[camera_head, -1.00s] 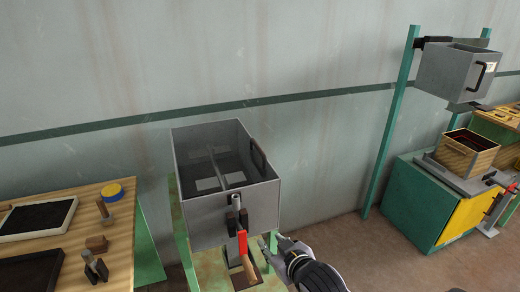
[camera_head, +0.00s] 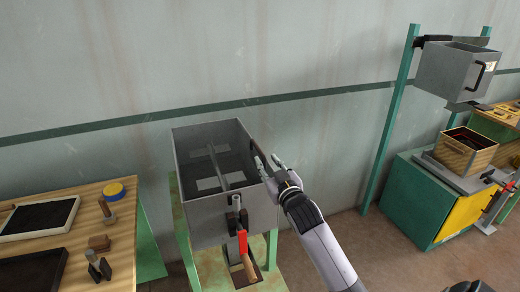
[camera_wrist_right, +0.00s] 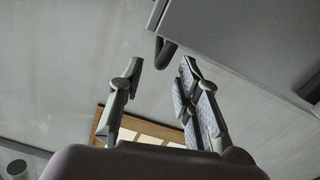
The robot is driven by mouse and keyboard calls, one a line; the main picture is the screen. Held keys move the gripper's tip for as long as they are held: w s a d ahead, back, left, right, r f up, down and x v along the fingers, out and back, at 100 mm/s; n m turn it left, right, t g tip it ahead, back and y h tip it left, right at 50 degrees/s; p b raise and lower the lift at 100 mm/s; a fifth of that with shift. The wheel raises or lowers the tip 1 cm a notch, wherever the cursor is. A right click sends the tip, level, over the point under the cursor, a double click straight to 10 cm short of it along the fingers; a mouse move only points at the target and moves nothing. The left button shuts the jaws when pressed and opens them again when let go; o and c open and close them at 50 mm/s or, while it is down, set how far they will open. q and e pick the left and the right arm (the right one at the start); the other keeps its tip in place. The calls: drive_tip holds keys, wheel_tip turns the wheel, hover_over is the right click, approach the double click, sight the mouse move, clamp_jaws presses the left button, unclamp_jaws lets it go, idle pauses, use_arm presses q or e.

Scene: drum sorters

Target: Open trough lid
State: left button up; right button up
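The grey metal trough (camera_head: 205,213) stands on a green frame, its top looking open onto a dark inside with a bar along it. A separate lid is hard to make out. A dark curved handle (camera_wrist_right: 162,48) on the trough's side shows in the wrist view; in the head view my gripper largely covers it. My right gripper (camera_head: 269,163) is beside the trough's right wall, near its upper edge. In the wrist view its two fingers (camera_wrist_right: 160,82) are spread, with nothing between them; the handle is just beyond their tips. My left gripper is out of view.
A red lever (camera_head: 243,241) is on the trough's front. A wooden table (camera_head: 118,225) with trays and small tools stands left. At right are a green and yellow cabinet (camera_head: 410,200), a wooden box (camera_head: 455,157) and a raised grey hopper (camera_head: 447,72) on green posts.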

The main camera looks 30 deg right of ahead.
sight(260, 150)
drive_tip(key=p+x, duration=0.1)
drive_tip(key=x, duration=0.6)
drive_tip(key=shift+w, duration=0.1)
drive_tip(key=shift+c, duration=0.2)
clamp_jaws()
idle(0.6)
